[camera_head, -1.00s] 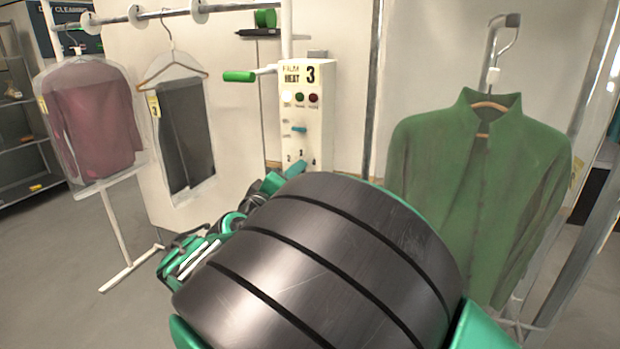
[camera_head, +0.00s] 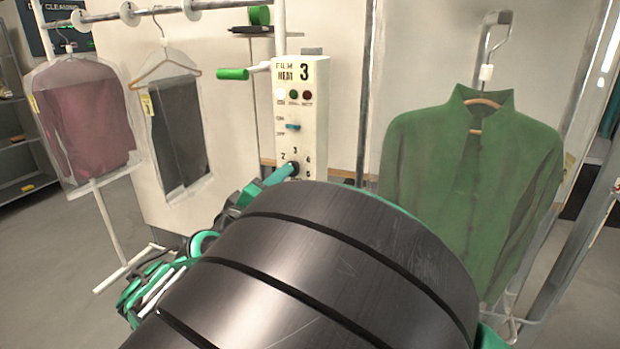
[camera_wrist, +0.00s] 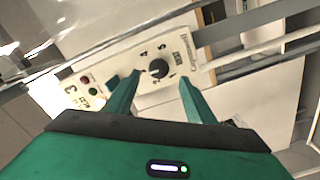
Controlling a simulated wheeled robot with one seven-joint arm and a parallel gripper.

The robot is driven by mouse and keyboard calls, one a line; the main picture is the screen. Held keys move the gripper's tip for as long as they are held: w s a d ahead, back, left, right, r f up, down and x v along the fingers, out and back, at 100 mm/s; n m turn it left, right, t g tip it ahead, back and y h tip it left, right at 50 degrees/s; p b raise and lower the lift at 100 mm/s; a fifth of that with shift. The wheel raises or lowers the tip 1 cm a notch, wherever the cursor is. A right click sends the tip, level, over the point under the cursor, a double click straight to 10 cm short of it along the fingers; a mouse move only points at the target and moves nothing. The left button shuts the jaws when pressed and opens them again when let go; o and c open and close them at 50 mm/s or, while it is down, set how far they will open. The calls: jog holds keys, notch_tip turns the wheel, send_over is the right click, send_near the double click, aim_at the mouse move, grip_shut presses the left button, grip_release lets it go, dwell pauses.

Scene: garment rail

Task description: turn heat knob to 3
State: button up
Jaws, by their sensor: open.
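The white control box (camera_head: 312,120) labelled "FILM HEAT 3" stands upright at centre in the head view. The heat knob (camera_wrist: 158,68) is a small dark round dial on the box's face, with printed numbers around it. In the wrist view it sits between the two green fingers of my gripper (camera_wrist: 160,78), which is open with a gap on each side. I cannot tell whether the fingertips reach past the knob's face. In the head view one green finger (camera_head: 278,175) reaches the lower box front. The knob's pointer direction is too small to read.
White, green and red round lights (camera_head: 293,94) and a blue switch (camera_head: 293,126) sit above the knob. A green-handled lever (camera_head: 233,74) sticks out left. A green shirt (camera_head: 470,190) hangs right; bagged garments (camera_head: 85,120) hang left.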

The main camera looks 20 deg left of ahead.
jog(key=s, duration=0.5)
jog(key=shift+a, duration=0.2)
